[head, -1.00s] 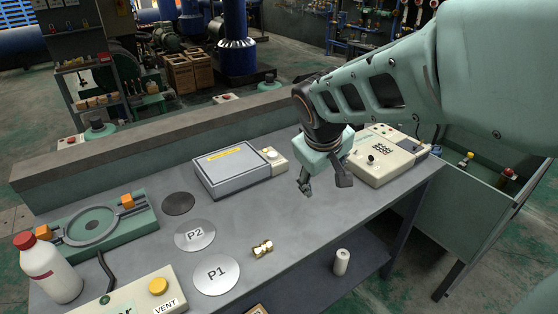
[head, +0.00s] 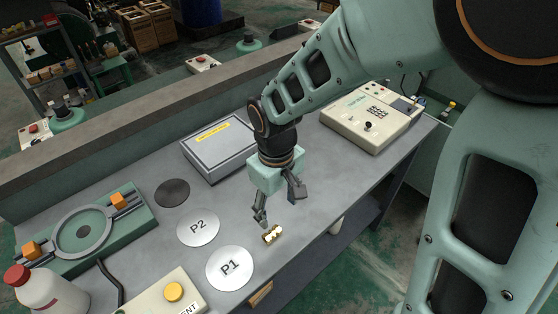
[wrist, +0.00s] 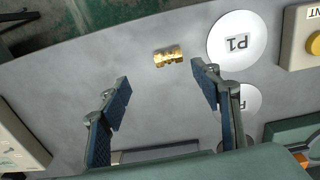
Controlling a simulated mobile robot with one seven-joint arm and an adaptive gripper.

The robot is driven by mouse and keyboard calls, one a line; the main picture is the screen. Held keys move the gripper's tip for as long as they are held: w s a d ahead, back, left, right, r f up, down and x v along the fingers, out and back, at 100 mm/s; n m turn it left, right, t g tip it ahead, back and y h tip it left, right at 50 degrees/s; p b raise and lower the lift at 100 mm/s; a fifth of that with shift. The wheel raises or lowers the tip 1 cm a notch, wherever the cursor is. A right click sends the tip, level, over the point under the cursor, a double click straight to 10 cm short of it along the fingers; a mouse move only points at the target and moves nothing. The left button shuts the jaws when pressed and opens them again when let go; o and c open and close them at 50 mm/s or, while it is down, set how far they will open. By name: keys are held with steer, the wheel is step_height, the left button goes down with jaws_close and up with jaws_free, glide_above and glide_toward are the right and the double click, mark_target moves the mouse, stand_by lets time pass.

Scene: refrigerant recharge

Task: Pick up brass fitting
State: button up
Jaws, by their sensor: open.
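The brass fitting (head: 272,235) lies on its side on the grey table, just right of the P1 disc. It also shows in the wrist view (wrist: 169,56), beyond my fingertips and between their lines, nearer the right finger. My gripper (head: 279,204) is open and empty, pointing down above the table and a little behind the fitting. In the wrist view my gripper (wrist: 160,87) shows its two fingers wide apart, with bare table between them. The fingers do not touch the fitting.
The P1 disc (head: 230,268) and P2 disc (head: 198,227) lie left of the fitting. A VENT panel (head: 160,296) is at front left. The table's front edge is close.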

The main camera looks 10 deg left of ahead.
glide_above(272, 232)
steer(key=f, duration=0.4)
steer(key=d+f, duration=0.1)
steer(key=f, duration=0.1)
steer(key=shift+s, duration=0.3)
steer(key=shift+w+a+f, duration=0.1)
steer(key=shift+a+f, duration=0.05)
steer(key=shift+f, duration=0.7)
steer(key=shift+w+a+f, duration=0.1)
steer(key=shift+a+f, duration=0.1)
steer(key=shift+f, duration=0.6)
steer(key=shift+w+a+f, duration=0.1)
steer(key=shift+a+f, duration=0.05)
steer(key=shift+f, duration=0.7)
steer(key=c, duration=1.3)
steer(key=shift+o, duration=0.2)
steer(key=shift+r, duration=0.15)
